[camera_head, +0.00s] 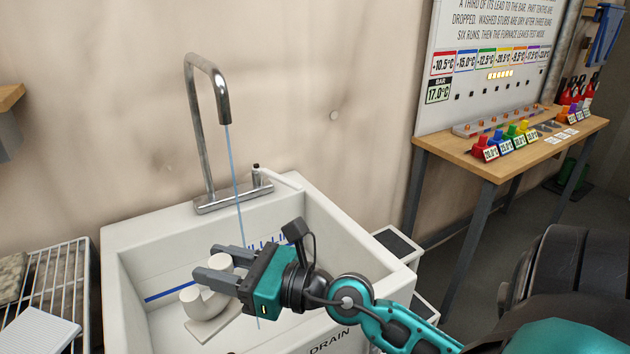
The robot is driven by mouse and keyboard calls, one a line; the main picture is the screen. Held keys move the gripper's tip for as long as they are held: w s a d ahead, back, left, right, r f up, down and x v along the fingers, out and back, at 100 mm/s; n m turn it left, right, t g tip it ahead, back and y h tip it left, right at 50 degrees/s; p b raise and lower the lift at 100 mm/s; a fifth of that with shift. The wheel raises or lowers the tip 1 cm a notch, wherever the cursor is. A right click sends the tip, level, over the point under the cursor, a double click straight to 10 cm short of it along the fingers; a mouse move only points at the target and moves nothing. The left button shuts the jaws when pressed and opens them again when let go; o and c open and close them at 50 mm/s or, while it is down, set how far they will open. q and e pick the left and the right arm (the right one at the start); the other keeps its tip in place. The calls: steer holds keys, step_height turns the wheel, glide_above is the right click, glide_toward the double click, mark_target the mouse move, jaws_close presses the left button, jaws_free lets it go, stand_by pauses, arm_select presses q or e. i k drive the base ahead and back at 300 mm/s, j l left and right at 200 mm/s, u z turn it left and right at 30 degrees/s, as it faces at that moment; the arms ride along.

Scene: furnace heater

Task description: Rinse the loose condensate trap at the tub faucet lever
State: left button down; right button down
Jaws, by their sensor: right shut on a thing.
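The condensate trap (203,303) is a white U-shaped pipe piece in the head view, inside the white tub. My right gripper (208,263) comes in from the right over the tub and is shut on the trap, with its grey fingers around one end. The steel faucet (206,130) arches over the tub at the back. A thin blue water stream (233,165) falls from its spout, passes at the gripper and shows again below it; I cannot tell whether it touches the trap. My left gripper is not in view.
The tub rim (345,235) surrounds the gripper. A wire rack (65,290) with a white ribbed pad (38,332) stands at the left. A wooden bench (470,158) with coloured tagged pieces stands at the right, below a whiteboard (480,30).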

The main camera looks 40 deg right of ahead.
mark_target(257, 168)
steer(key=k+z, duration=0.25)
steer(key=k+l+z, duration=0.1)
steer(key=z, duration=0.15)
steer(key=l+z, duration=0.15)
steer(key=z, duration=0.3)
steer(key=k+l+z, duration=0.1)
steer(key=z, duration=0.35)
steer(key=i+l, duration=0.1)
steer(key=l, duration=0.35)
steer(key=i+l, duration=0.1)
steer(key=l, duration=0.35)
steer(key=i+l, duration=0.1)
steer(key=l, duration=0.35)
steer(key=i+l, duration=0.1)
steer(key=l, duration=0.35)
steer(key=i+l, duration=0.1)
steer(key=l, duration=0.35)
